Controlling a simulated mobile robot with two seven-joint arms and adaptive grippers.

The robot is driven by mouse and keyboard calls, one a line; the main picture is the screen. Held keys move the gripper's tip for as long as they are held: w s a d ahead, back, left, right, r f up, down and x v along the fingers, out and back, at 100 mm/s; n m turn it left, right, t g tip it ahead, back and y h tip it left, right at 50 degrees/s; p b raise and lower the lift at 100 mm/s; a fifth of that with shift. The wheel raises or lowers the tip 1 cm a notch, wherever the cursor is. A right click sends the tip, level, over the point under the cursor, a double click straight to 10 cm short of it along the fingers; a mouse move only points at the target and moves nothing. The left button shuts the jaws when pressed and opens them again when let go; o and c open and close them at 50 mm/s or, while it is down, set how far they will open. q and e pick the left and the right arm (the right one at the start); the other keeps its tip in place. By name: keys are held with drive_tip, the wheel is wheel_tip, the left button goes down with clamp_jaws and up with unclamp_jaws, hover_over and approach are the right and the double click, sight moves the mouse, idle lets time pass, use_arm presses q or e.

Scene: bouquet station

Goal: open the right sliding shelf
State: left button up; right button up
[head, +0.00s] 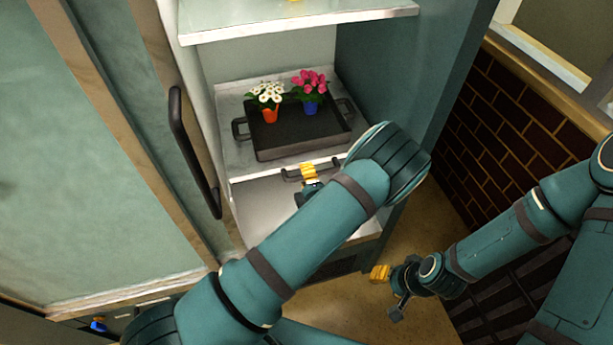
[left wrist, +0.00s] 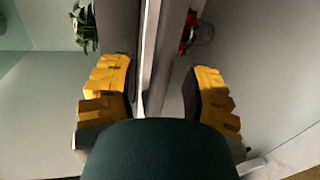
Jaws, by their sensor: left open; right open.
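The sliding shelf (head: 235,160) is a pale board in the open cabinet, carrying a dark tray (head: 258,140). A dark bar handle (head: 293,176) runs along its front edge. My left gripper (head: 309,178) is at this handle, partly hidden by my left arm. In the left wrist view, its yellow fingers (left wrist: 160,95) are apart, on either side of the pale shelf edge (left wrist: 150,50) and a grey bar (left wrist: 175,55) that looks like the handle. Contact cannot be told. My right gripper (head: 387,292) is open and empty, low over the floor, right of the cabinet.
An orange pot with white flowers (head: 268,98) and a blue pot with pink flowers (head: 310,98) stand on the tray. An upper shelf (head: 300,22) is above. A door with a long dark handle (head: 190,150) is at left; a brick wall (head: 515,145) is at right.

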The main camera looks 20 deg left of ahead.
use_arm(q)
drive_tip(key=shift+w+a, duration=0.15)
drive_tip(key=shift+w, duration=0.05)
clamp_jaws()
